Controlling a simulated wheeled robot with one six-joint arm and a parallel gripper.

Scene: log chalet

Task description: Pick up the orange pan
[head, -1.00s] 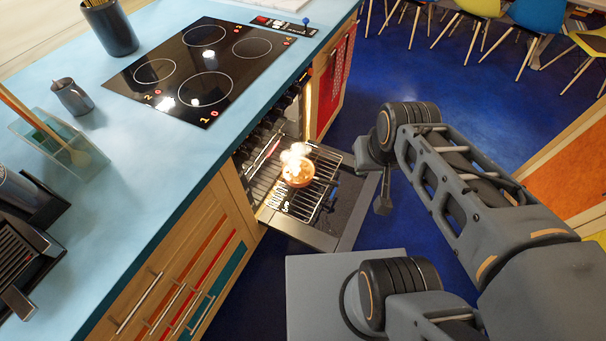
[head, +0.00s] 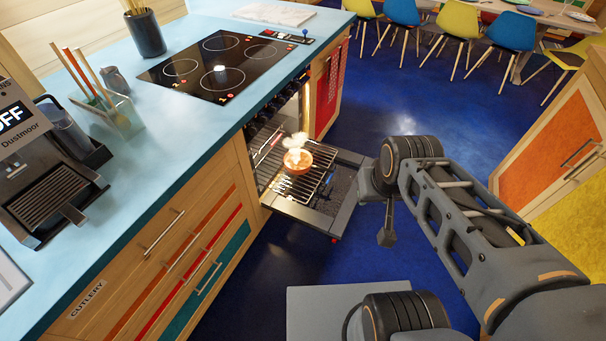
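The orange pan (head: 298,160) sits on the wire oven rack (head: 306,188), which is pulled out over the open oven door (head: 340,195). White and pale orange contents or steam show on top of the pan; its handle cannot be made out clearly. My gripper (head: 387,236) hangs at the end of my arm, to the right of the oven door and apart from the pan. It is small and dark here, and its fingers cannot be told apart.
The blue counter (head: 185,125) with the black hob (head: 225,68) runs along the left. A coffee machine (head: 45,165) stands on it. An orange and yellow cabinet (head: 560,150) is at the right. Blue floor (head: 400,105) is clear beyond the oven door.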

